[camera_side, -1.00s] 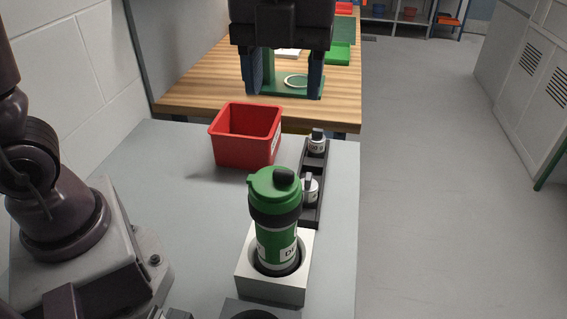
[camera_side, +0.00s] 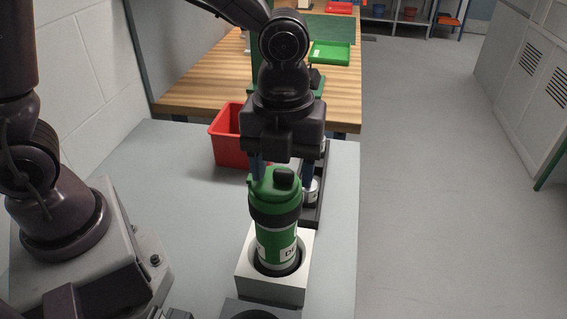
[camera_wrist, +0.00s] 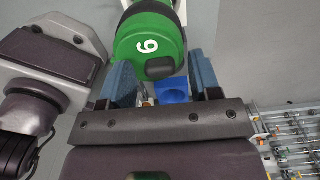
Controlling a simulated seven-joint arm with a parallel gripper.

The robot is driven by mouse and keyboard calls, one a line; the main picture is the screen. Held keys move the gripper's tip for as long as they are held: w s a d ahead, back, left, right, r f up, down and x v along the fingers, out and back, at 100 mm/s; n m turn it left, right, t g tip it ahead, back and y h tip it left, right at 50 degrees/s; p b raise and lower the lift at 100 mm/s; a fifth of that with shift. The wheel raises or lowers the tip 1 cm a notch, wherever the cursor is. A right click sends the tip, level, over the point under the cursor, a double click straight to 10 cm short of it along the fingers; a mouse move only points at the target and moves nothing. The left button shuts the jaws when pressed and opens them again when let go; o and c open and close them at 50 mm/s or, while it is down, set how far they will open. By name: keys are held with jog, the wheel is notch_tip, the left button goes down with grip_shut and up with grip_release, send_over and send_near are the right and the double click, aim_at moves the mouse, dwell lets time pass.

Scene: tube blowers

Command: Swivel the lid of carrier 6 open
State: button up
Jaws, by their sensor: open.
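Carrier 6 (camera_side: 277,230) is a green and black canister standing upright in a light grey square block (camera_side: 270,287). In the wrist view the lid (camera_wrist: 135,32) bears a white 6, and the dark tab (camera_wrist: 160,69) points toward my gripper. My gripper (camera_side: 282,177) is open, fingers pointing down, at about lid height just behind the carrier. In the wrist view its blue fingers (camera_wrist: 162,78) are either side of the tab end; contact cannot be told.
A red bin (camera_side: 226,140) stands behind and left, partly hidden by my arm. A dark rack (camera_side: 312,216) with small white canisters stands behind and right. A wooden bench (camera_side: 190,92) is at the back.

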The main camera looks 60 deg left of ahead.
jog(key=c, duration=0.9)
